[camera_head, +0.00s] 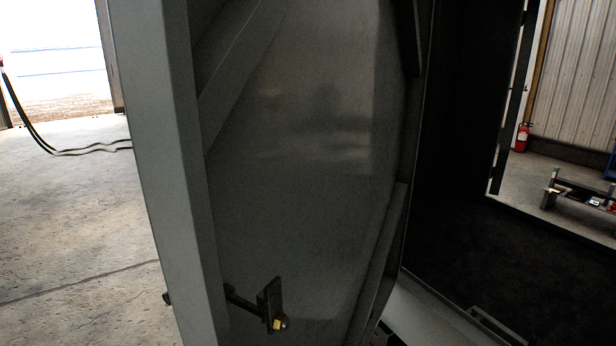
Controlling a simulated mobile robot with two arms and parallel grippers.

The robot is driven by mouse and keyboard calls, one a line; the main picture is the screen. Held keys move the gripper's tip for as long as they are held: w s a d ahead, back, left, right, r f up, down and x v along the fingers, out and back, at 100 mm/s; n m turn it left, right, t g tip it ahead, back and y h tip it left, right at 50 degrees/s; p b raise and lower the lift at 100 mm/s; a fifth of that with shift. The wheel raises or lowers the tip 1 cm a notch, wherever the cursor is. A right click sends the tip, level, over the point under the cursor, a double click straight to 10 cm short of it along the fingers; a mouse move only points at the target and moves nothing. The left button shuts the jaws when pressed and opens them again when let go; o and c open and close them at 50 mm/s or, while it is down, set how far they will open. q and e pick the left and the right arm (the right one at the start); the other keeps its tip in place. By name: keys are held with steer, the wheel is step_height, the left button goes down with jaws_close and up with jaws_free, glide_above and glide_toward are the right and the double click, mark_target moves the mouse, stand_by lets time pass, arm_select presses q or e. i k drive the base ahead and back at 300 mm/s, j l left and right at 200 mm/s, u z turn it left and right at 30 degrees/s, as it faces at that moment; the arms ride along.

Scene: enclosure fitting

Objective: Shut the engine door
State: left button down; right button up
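The engine door (290,160) fills the middle of the head view, seen on its inner face with a grey frame and a diagonal brace. It stands open, its left edge swung out over the concrete floor. A latch (272,305) with a dark plate and a brass-coloured nut sits low on the door near that edge. The dark enclosure opening (470,180) shows to the right of the door. Neither of my grippers is in the view.
Concrete floor (75,220) is open at the left, with a black hose (60,152) across it. A red fire extinguisher (522,138) and a metal stand (580,195) show through the enclosure at the right. A grey sill (440,310) runs along the bottom of the opening.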

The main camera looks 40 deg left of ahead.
mark_target(271, 140)
steer(key=j+z, duration=0.2)
steer(key=j, duration=1.8)
steer(key=k+l+u, duration=0.1)
steer(key=k+l, duration=0.15)
